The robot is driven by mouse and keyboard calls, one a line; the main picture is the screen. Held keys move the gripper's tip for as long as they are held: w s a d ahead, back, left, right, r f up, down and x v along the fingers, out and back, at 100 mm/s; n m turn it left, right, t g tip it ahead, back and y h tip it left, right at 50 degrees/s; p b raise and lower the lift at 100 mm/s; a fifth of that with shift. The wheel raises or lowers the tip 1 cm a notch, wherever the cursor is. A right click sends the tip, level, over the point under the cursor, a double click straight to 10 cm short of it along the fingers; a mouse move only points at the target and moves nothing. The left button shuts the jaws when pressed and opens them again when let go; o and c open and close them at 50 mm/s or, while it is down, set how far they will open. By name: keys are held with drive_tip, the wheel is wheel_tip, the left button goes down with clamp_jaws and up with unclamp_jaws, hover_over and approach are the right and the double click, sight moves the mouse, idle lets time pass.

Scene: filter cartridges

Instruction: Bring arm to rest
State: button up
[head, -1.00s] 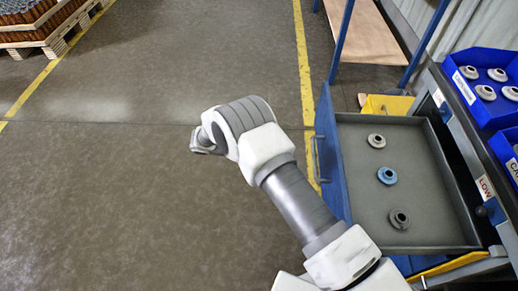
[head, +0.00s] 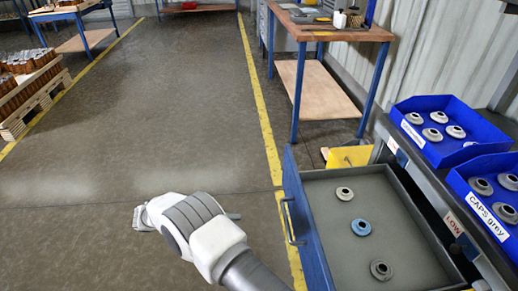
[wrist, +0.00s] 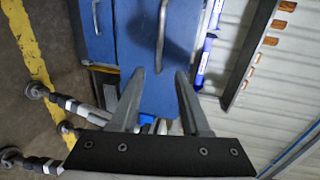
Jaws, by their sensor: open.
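My arm reaches up from the bottom of the head view, with my gripper (head: 143,219) at its far end over bare floor, left of the open drawer. In the wrist view my gripper (wrist: 163,74) shows two fingers apart with nothing between them. Behind the fingers is a blue cabinet front (wrist: 150,35) with metal handles. The fingertips look clear of it. In the head view, the fingers are small and partly turned away.
Blue bins (head: 425,145) of caps stand at right. A workbench (head: 320,33) stands behind.

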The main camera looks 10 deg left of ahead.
drive_tip(key=w+d+r+m+g+y, duration=0.25)
drive_tip(key=d+r+m, duration=0.35)
drive_tip(key=r, duration=0.3)
drive_tip(key=w+d+r+m+g+y, duration=0.2)
drive_tip(key=w+d+r+m+y, duration=0.1)
drive_tip(key=d+r+m, duration=0.5)
drive_tip(key=s+d+r+m+y, duration=0.45)
drive_tip(key=d+r+m, duration=0.35)
drive_tip(key=d+r, duration=0.2)
drive_tip(key=s+d+r+m+t+y, duration=0.2)
drive_tip(key=s+d+m, duration=0.3)
drive_tip(key=s+m, duration=0.3)
drive_tip(key=s+d+r+m+t+y, duration=0.25)
drive_tip(key=s+d+m, duration=0.25)
drive_tip(key=s+m, duration=0.3)
wheel_tip(320, 180, up, 17)
drive_tip(key=m+p, duration=0.2)
drive_tip(key=p, duration=1.5)
drive_tip(key=shift+w+p, duration=0.35)
drive_tip(key=shift+w, duration=0.1)
drive_tip(key=shift+s+a+f, duration=0.1)
